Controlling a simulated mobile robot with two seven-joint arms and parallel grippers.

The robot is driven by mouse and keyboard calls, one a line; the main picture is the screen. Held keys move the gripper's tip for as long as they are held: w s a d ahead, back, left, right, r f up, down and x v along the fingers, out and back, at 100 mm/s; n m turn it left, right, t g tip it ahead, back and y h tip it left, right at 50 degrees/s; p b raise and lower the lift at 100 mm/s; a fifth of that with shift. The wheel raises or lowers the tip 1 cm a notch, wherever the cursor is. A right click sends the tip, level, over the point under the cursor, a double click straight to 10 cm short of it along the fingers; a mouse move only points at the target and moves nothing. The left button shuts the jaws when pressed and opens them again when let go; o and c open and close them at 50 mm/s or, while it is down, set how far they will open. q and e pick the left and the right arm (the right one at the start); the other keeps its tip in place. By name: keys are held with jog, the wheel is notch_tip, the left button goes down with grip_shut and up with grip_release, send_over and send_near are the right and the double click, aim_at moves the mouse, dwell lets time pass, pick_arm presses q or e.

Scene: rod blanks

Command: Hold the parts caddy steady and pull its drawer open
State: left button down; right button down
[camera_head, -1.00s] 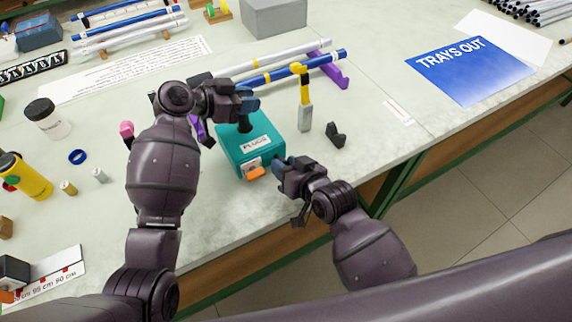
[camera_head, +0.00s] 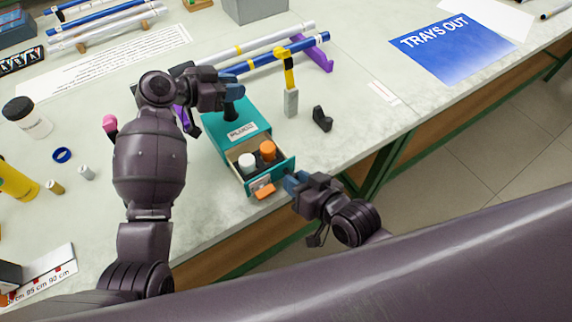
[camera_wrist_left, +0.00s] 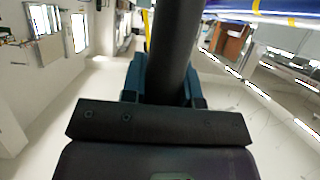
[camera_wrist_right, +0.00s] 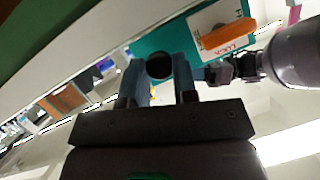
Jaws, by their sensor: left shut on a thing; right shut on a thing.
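The teal parts caddy (camera_head: 216,122) stands on the bench with a label on its top. Its drawer (camera_head: 279,172) is pulled out toward the front, and a white-capped item (camera_head: 247,161) and an orange-capped item (camera_head: 267,150) show inside. My left gripper (camera_head: 233,91) is shut on the dark post (camera_wrist_left: 172,50) on top of the caddy. My right gripper (camera_head: 291,182) is shut at the drawer front, on a dark round knob (camera_wrist_right: 159,66) seen between its fingers in the right wrist view. An orange tab (camera_head: 264,191) sits on the drawer front.
A yellow-and-grey tool (camera_head: 290,85) and a small black block (camera_head: 322,119) stand right of the caddy. Rods lie on a purple rack (camera_head: 320,58) behind. A blue sign (camera_head: 440,50) lies right. The bench's front edge is close below the drawer.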

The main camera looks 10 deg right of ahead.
jog(key=shift+s+d, duration=0.15)
jog(key=shift+s, duration=0.25)
jog(key=c, duration=0.9)
grip_release()
jog(key=v, duration=1.2)
pick_arm(q)
jog(key=c, duration=0.8)
grip_release()
